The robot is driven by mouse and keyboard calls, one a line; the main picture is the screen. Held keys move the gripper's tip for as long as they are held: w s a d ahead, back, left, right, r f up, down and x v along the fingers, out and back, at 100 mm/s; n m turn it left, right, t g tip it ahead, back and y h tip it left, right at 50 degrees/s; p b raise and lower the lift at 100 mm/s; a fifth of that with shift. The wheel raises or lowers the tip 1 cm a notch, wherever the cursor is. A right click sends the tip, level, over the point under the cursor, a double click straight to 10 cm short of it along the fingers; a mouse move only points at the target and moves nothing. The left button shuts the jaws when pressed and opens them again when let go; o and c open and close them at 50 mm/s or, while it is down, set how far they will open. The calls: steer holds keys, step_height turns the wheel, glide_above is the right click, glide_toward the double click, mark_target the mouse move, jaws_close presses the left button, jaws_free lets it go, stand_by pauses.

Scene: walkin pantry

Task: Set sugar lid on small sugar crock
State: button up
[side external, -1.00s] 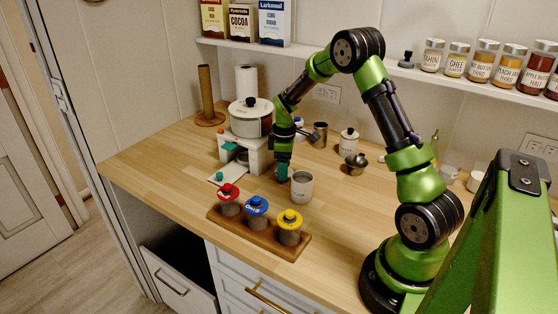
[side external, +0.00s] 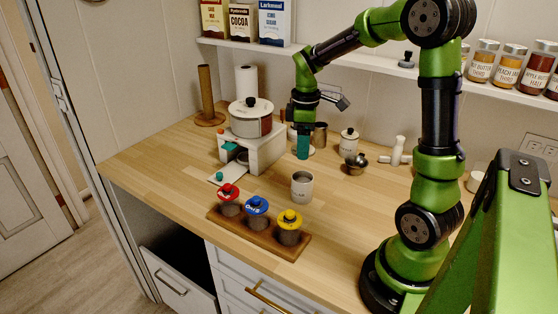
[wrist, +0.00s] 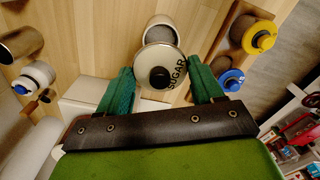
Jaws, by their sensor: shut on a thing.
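The small sugar crock (side external: 302,187) is a pale open-topped pot on the counter behind the canister rack. In the wrist view the crock (wrist: 160,26) shows its open mouth just beyond the lid. The sugar lid (wrist: 150,58) is a round cream disc with a black knob and the word SUGAR, between my green fingers. My gripper (side external: 303,156) is shut on the lid and holds it above the counter, behind the crock in the side view. In the wrist view my gripper (wrist: 161,78) partly frames the lid. The lid is not clear in the side view.
A wooden rack (side external: 262,236) with red-, blue- and yellow-lidded canisters stands in front of the crock. A white scale-like stand with a lidded pot (side external: 250,122) is to the left.

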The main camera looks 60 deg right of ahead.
steer(key=shift+s+a+f, duration=0.1)
steer(key=shift+s+f, duration=0.1)
steer(key=shift+f, duration=0.1)
step_height(320, 180, down, 6)
stand_by(0.4)
steer(key=shift+f, duration=0.65)
stand_by(1.9)
steer(key=o, duration=1.1)
steer(key=shift+o, duration=0.4)
steer(key=shift+r, duration=3.55)
